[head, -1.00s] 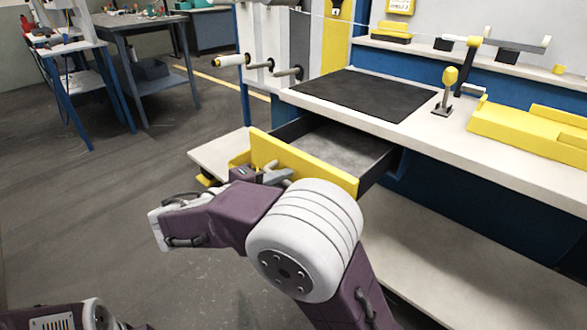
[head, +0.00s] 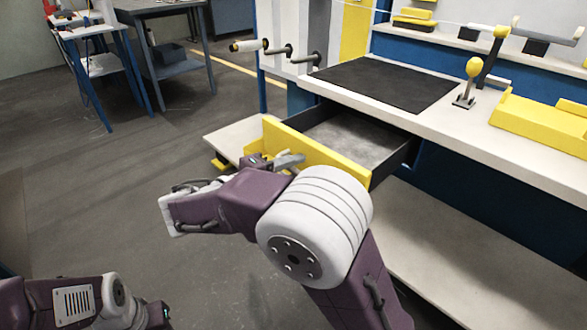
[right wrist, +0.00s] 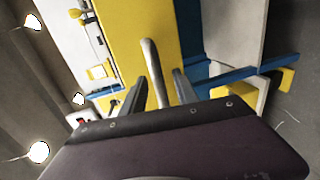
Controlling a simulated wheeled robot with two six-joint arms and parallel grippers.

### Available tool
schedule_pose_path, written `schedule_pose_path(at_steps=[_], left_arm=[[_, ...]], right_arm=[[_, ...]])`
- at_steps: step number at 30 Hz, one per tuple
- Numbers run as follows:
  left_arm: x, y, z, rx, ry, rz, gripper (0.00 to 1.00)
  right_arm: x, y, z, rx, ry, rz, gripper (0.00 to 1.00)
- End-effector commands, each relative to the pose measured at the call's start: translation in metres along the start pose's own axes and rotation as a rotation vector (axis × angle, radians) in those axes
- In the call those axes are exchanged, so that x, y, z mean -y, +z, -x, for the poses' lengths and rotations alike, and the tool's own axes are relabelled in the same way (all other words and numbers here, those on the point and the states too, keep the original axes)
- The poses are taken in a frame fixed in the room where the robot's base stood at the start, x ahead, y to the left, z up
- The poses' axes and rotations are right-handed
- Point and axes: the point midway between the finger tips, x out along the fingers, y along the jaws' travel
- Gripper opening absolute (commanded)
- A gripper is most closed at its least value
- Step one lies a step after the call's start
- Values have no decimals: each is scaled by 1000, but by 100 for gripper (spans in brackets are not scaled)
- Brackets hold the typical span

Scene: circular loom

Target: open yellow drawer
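The yellow drawer (head: 325,155) stands pulled well out from under the worktop, its grey inside visible and empty where I can see it. Its grey bar handle (right wrist: 154,70) shows upright in the right wrist view, in front of the yellow drawer front (right wrist: 118,45). My right gripper (right wrist: 160,76) is open around the handle, one finger on each side with narrow gaps. In the head view this gripper (head: 286,162) is at the drawer front, partly hidden by my right arm. My left gripper is not in view; only part of that arm shows at the bottom left.
The worktop (head: 440,128) above the drawer carries a black mat (head: 385,85), a yellow-knobbed lever (head: 467,92) and a yellow block (head: 540,125). A pale lower shelf (head: 450,240) lies below. Grey tables (head: 165,65) stand at the back left. The floor at left is clear.

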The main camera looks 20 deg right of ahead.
Motion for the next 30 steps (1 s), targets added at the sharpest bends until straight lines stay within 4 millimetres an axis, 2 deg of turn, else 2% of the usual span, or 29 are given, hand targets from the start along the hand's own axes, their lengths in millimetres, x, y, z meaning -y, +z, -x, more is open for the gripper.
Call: schedule_pose_path(at_steps=[6, 12, 18, 28, 30], left_arm=[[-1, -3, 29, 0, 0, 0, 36], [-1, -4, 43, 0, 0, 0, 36], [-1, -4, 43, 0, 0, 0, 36], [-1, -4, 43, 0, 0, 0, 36], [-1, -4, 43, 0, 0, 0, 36]], right_arm=[[-6, -1, 47, -6, 1, 4, 36], [-3, 0, 81, -3, 0, 2, 36], [0, 0, 88, 0, 0, -1, 36], [0, 0, 87, 0, -1, 0, 36], [5, 3, 80, 14, -28, 21, 36]])
